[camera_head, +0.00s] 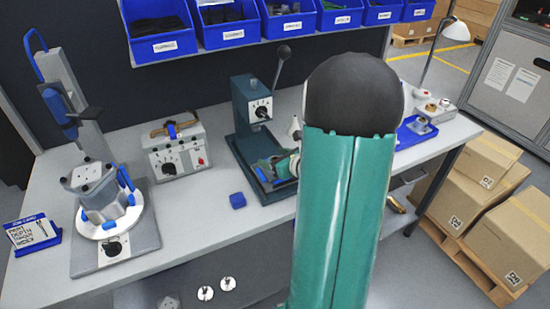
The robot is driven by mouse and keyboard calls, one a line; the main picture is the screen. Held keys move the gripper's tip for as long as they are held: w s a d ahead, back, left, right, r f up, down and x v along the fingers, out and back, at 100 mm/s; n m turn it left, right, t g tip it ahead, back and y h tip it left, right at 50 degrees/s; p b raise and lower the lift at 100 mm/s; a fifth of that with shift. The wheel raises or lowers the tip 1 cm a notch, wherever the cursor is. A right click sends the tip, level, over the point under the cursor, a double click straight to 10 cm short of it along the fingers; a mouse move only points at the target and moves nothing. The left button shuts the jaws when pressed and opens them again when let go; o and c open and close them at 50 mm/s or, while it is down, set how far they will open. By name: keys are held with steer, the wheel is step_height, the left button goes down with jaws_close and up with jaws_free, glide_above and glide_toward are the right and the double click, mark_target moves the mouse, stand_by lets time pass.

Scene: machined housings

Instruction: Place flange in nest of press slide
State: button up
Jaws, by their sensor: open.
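The press (255,105) is a dark teal machine with a dial and a black-knobbed lever, at mid-bench. Its low base and slide area (265,186) hold blue and green parts, partly hidden by my arm. I cannot make out the nest there. A blue tray (405,138) right of my arm holds a small grey part (421,126); I cannot tell whether this is the flange. My green arm with its dark round joint fills the middle of the view.
At left stands a fixture (115,245) with a clamped grey housing (88,178) and a blue spindle tool. Blue bins (232,32) hang above. Cartons (505,235) stand right.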

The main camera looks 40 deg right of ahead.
steer(key=shift+r, duration=0.45)
steer(key=v, duration=1.2)
steer(key=w+a+r+n+g+y, duration=0.1)
steer(key=a+r+n+g+y, duration=0.15)
steer(key=a+n, duration=0.75)
steer(key=w+a+r+n+g+y, duration=0.15)
steer(key=a+n+g+y, duration=0.25)
steer(key=a+n, duration=0.65)
steer(key=s+a+r+n+h, duration=0.3)
steer(key=s+a+n, duration=0.1)
steer(key=n, duration=0.4)
steer(key=s+a+r+n+g+h, duration=0.1)
steer(key=s+a+r+n+h, duration=0.2)
steer(key=a+n, duration=0.3)
steer(key=shift+s+n, duration=0.6)
steer(key=shift+n, duration=0.35)
steer(key=shift+r, duration=0.1)
